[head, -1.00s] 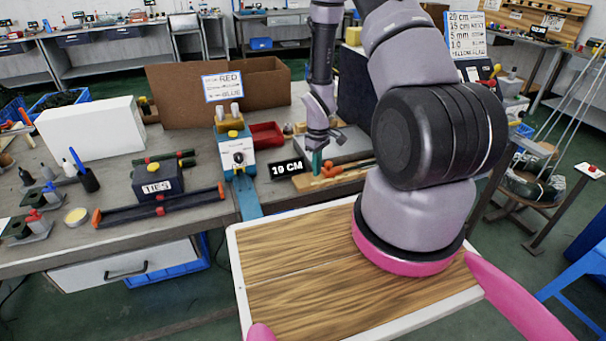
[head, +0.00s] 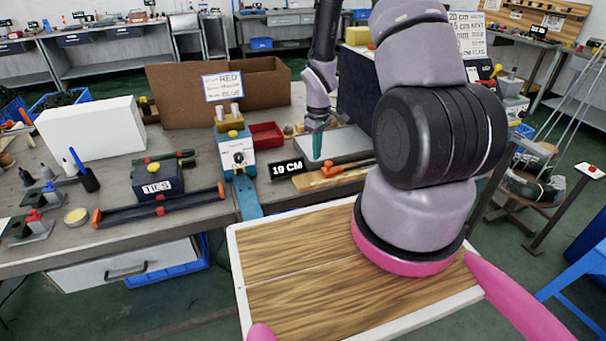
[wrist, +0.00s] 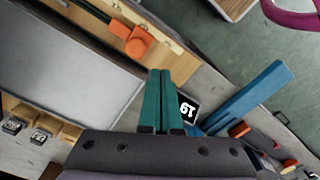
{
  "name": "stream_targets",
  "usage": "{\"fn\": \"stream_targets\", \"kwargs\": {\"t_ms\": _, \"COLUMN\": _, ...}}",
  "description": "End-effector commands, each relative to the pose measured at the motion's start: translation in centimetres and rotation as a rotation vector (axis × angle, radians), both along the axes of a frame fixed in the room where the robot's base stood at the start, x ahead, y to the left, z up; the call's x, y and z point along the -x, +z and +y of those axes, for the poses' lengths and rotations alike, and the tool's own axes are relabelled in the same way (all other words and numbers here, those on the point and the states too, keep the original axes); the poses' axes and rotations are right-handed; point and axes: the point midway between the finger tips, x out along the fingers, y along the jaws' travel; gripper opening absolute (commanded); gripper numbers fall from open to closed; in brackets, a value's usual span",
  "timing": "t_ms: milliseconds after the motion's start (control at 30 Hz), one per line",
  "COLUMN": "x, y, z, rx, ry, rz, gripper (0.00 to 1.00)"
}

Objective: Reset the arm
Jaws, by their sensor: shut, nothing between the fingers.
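My gripper (head: 317,146) has green fingers and points down above the workbench (head: 225,200). In the head view it is near the wooden board with the orange-handled tool (head: 331,170), above it and apart from it. In the wrist view the two green fingers (wrist: 161,98) lie side by side, shut with nothing between them. My arm hides part of the bench to the right.
The black "19 CM" sign (head: 287,169) stands just left of the gripper. The blue-and-white device (head: 236,152), red bin (head: 265,134) and cardboard box (head: 180,95) are farther left. A grey plate (head: 343,146) lies behind the gripper.

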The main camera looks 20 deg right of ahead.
Motion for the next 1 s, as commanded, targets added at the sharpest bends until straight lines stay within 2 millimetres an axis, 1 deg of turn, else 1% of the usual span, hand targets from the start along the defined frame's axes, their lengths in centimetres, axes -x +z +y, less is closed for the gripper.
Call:
{"fn": "stream_targets", "kwargs": {"t_ms": 100, "x": 0.0, "y": 0.3, "z": 0.0, "rx": -0.001, "ry": 0.000, "rz": -0.001, "gripper": 0.00}}
{"fn": "stream_targets", "kwargs": {"t_ms": 467, "x": 0.0, "y": 0.3, "z": 0.0, "rx": -0.001, "ry": 0.000, "rz": -0.001, "gripper": 0.00}}
{"fn": "stream_targets", "kwargs": {"t_ms": 567, "x": -0.3, "y": 1.2, "z": 0.0, "rx": 0.002, "ry": -0.012, "rz": -0.010, "gripper": 0.00}}
{"fn": "stream_targets", "kwargs": {"t_ms": 667, "x": -0.8, "y": 4.1, "z": -0.1, "rx": 0.006, "ry": -0.053, "rz": -0.041, "gripper": 0.00}}
{"fn": "stream_targets", "kwargs": {"t_ms": 767, "x": -1.2, "y": 8.7, "z": -0.1, "rx": 0.007, "ry": -0.127, "rz": -0.088, "gripper": 0.00}}
{"fn": "stream_targets", "kwargs": {"t_ms": 800, "x": -1.3, "y": 10.8, "z": 0.0, "rx": 0.005, "ry": -0.160, "rz": -0.111, "gripper": 0.00}}
{"fn": "stream_targets", "kwargs": {"t_ms": 833, "x": -1.2, "y": 12.4, "z": 0.0, "rx": 0.003, "ry": -0.187, "rz": -0.126, "gripper": 0.00}}
{"fn": "stream_targets", "kwargs": {"t_ms": 867, "x": -1.0, "y": 13.9, "z": 0.1, "rx": -0.001, "ry": -0.214, "rz": -0.141, "gripper": 0.00}}
{"fn": "stream_targets", "kwargs": {"t_ms": 900, "x": -0.8, "y": 16.0, "z": 0.2, "rx": -0.007, "ry": -0.249, "rz": -0.163, "gripper": 0.00}}
{"fn": "stream_targets", "kwargs": {"t_ms": 967, "x": -0.3, "y": 18.9, "z": 0.3, "rx": -0.017, "ry": -0.300, "rz": -0.192, "gripper": 0.00}}
{"fn": "stream_targets", "kwargs": {"t_ms": 1000, "x": 0.2, "y": 20.8, "z": 0.5, "rx": -0.026, "ry": -0.335, "rz": -0.212, "gripper": 0.00}}
